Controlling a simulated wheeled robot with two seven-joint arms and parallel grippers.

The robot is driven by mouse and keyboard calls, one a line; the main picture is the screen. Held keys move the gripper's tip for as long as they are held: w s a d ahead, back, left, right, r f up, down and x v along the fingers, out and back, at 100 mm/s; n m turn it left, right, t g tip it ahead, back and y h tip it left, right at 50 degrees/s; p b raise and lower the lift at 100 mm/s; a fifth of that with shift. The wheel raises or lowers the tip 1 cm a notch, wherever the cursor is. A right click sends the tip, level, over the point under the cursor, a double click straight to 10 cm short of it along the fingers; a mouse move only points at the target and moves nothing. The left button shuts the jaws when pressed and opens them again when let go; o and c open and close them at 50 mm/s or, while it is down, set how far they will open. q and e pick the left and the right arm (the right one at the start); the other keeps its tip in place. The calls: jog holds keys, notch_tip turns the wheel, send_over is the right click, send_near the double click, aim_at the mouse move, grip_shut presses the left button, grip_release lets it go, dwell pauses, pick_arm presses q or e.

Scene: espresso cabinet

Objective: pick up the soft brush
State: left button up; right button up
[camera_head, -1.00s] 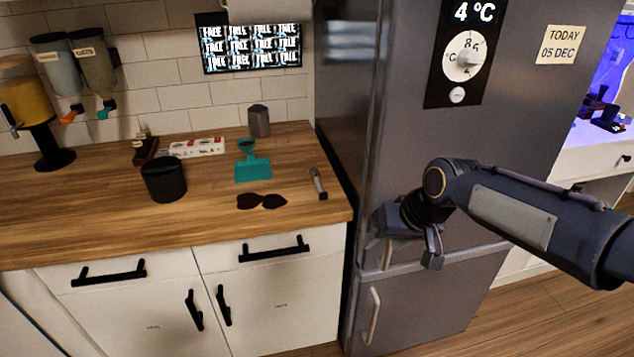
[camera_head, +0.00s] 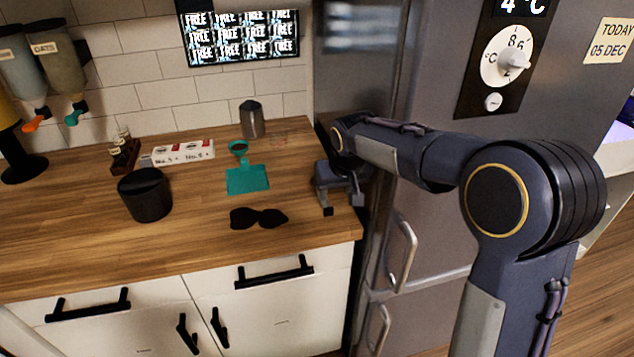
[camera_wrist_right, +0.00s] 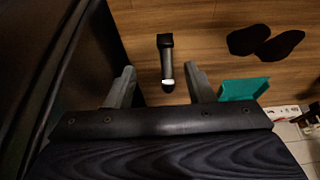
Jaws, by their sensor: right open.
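The soft brush, a small grey stick with a black end, lies on the wooden counter (camera_head: 185,235). It shows in the right wrist view (camera_wrist_right: 167,60), between the two fingers of my right gripper (camera_wrist_right: 163,82) and reaching beyond their tips. The fingers are apart and do not touch it. In the head view my right gripper (camera_head: 342,204) is over the counter's right end, fingers pointing down, and it hides the brush. My left gripper is not in view.
A dark two-lobed flat thing (camera_head: 258,218) and a teal stand (camera_head: 247,180) lie left of my gripper. The fridge (camera_head: 415,225) is close on the right.

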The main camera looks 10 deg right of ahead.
aim_at(328, 207)
jog(key=x, duration=0.3)
jog(key=shift+a, duration=0.1)
jog(key=shift+a+p+x, duration=0.15)
jog(key=shift+p+x, duration=0.15)
jog(key=shift+x, duration=0.9)
jog(key=shift+a+p+x, duration=0.2)
jog(key=shift+p+x, duration=0.05)
jog(key=shift+x, duration=1)
grip_shut()
jog(key=shift+r, duration=0.1)
